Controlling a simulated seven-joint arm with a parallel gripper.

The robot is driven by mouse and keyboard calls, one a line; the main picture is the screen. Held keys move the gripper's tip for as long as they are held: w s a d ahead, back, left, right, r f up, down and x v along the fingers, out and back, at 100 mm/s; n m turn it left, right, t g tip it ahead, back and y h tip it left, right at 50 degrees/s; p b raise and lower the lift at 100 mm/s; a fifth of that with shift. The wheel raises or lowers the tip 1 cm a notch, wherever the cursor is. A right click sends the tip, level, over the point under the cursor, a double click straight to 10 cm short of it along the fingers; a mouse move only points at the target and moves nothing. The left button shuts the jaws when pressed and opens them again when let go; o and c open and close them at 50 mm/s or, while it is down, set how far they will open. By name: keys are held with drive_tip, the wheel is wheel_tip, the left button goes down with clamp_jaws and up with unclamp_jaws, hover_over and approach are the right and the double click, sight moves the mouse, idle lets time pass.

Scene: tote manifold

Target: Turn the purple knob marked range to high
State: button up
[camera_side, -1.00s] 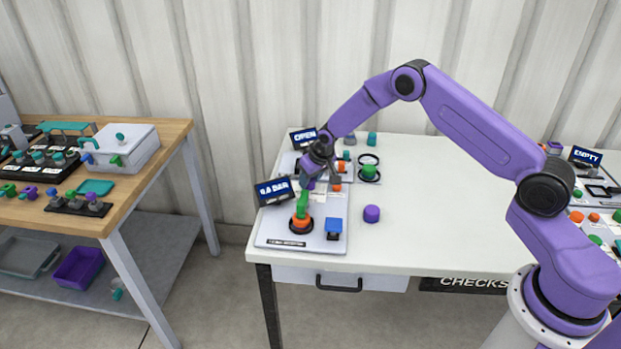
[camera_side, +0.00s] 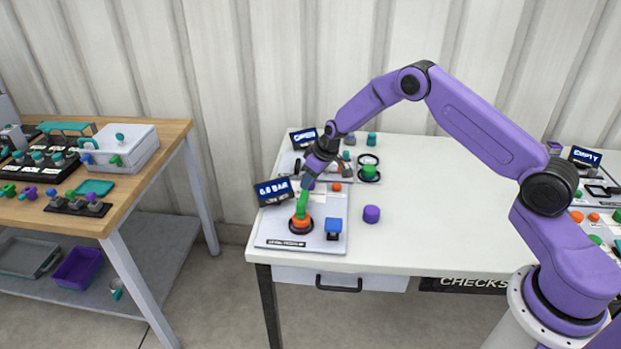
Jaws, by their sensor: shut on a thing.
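My gripper (camera_side: 309,181) points down and left over the back edge of the front panel (camera_side: 270,234). It is shut on the purple knob, a small purple piece at the fingertips. The fingers and wrist hide most of the knob, so its marking and pointer direction cannot be read. A display (camera_side: 274,191) reading about 0.0 BAR stands just left of the gripper.
A green handle (camera_side: 301,204) on an orange base stands close in front of my gripper. A blue block (camera_side: 334,226) sits on the panel's right. A purple cylinder (camera_side: 371,214) stands on the table.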

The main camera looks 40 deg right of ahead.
drive_tip(key=n+g+y, duration=0.1)
drive_tip(key=n, duration=0.3)
drive_tip(key=shift+w+d+n, duration=0.1)
drive_tip(key=shift+n, duration=0.3)
drive_tip(key=n+g, duration=0.1)
drive_tip(key=n, duration=0.1)
drive_tip(key=n+y, duration=0.1)
drive_tip(key=n, duration=0.2)
drive_tip(key=shift+w+g+y, duration=0.1)
drive_tip(key=shift+g+y, duration=0.2)
drive_tip(key=shift+g, duration=0.1)
drive_tip(key=o, duration=1)
drive_tip(key=shift+o, duration=0.2)
drive_tip(key=shift+d, duration=0.1)
drive_tip(key=v, duration=1.7)
drive_tip(key=shift+r, duration=0.25)
